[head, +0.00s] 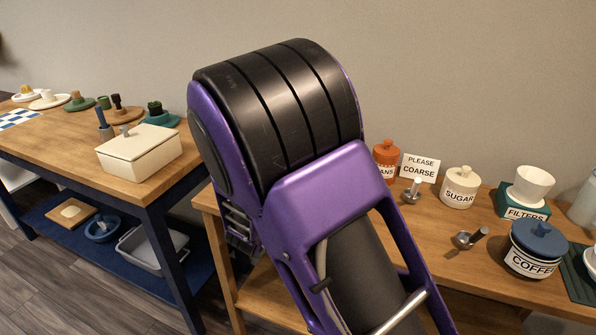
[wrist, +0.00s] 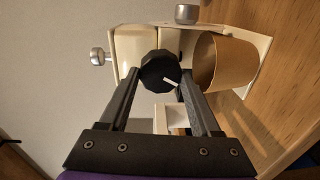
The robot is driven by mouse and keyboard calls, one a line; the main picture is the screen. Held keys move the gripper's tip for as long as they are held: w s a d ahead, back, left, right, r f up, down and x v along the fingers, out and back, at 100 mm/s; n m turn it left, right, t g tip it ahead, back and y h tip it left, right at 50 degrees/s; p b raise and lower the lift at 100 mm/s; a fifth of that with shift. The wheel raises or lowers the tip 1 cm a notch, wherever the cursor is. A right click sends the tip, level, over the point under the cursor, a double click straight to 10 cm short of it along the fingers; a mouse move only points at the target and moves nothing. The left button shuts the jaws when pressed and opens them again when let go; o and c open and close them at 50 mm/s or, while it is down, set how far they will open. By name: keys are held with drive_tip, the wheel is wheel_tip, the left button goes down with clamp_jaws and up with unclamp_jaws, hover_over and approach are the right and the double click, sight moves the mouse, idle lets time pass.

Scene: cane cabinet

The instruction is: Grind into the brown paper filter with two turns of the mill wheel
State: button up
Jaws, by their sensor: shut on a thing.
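In the wrist view, a black faceted mill wheel (wrist: 158,68) with a white pointer mark faces me on a cream mill (wrist: 128,50). The pointer mark lies toward the lower right of the wheel. My gripper (wrist: 160,82) is shut on the wheel, one finger on each side. The brown paper filter (wrist: 222,62) sits to the right of the wheel, within the cream frame. In the head view, my purple arm hides the mill, the filter and my gripper.
In the head view, the right table holds an orange beans jar (head: 386,158), a "please coarse" card (head: 419,168), a sugar jar (head: 460,188), a filters box (head: 524,212), a coffee jar (head: 538,248) and two metal scoops. A cream box (head: 140,152) stands on the left table.

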drive_tip(key=shift+m, duration=0.9)
drive_tip(key=shift+r, duration=0.1)
drive_tip(key=o, duration=1.4)
drive_tip(key=shift+c, duration=0.2)
drive_tip(key=v, duration=1.7)
drive_tip(key=shift+s, duration=0.25)
